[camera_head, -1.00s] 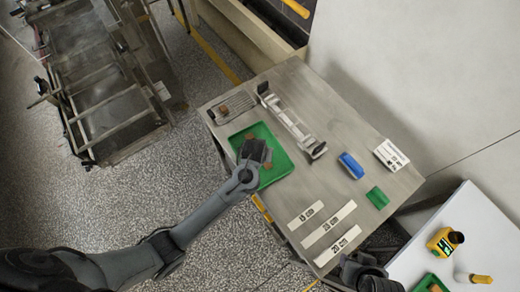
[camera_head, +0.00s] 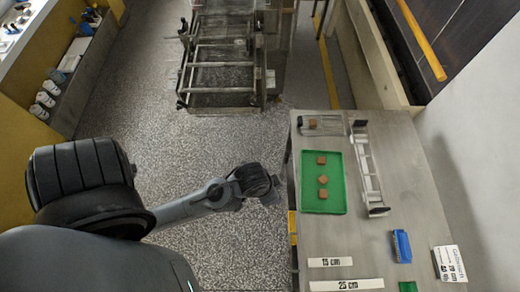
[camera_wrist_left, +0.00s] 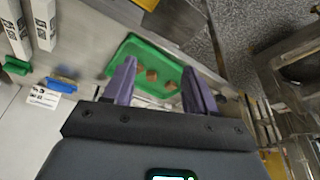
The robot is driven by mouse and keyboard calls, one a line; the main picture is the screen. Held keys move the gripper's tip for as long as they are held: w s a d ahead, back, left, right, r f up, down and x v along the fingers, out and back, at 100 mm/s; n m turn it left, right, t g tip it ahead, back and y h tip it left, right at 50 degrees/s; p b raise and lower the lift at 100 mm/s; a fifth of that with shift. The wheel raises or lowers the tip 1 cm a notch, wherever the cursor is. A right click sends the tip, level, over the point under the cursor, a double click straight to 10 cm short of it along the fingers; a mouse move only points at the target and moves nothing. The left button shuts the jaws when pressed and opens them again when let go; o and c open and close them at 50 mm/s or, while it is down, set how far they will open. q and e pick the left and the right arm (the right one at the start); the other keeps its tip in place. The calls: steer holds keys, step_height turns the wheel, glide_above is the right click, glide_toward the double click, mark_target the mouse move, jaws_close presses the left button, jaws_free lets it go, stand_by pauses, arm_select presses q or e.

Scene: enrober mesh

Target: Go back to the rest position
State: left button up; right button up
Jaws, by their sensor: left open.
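My left arm comes in from the lower left of the head view. Its gripper (camera_head: 277,190) is over the floor, just left of the steel table (camera_head: 330,235). In the left wrist view the two purple fingers (camera_wrist_left: 161,80) are spread apart with nothing held between them. Beyond them is the green tray (camera_head: 345,190) with three brown pieces in a column; the tray also shows in the wrist view (camera_wrist_left: 122,47). My right gripper is not in view.
A small rack (camera_head: 330,131) with a brown piece and a metal channel (camera_head: 368,170) lie near the tray. A blue block (camera_head: 402,246), a card (camera_head: 449,263) and length strips (camera_head: 345,285) are nearer. A mesh conveyor frame (camera_head: 222,60) stands behind; speckled floor (camera_head: 200,150) is open.

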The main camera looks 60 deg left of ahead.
arm_select(q)
steer(key=shift+m, duration=0.4)
steer(key=s, duration=0.1)
steer(key=s+a+r, duration=0.1)
steer(key=s+r, duration=0.1)
steer(key=shift+s+a+r, duration=0.15)
steer(key=shift+s+a, duration=0.15)
step_height(320, 180, up, 9)
steer(key=p, duration=0.9)
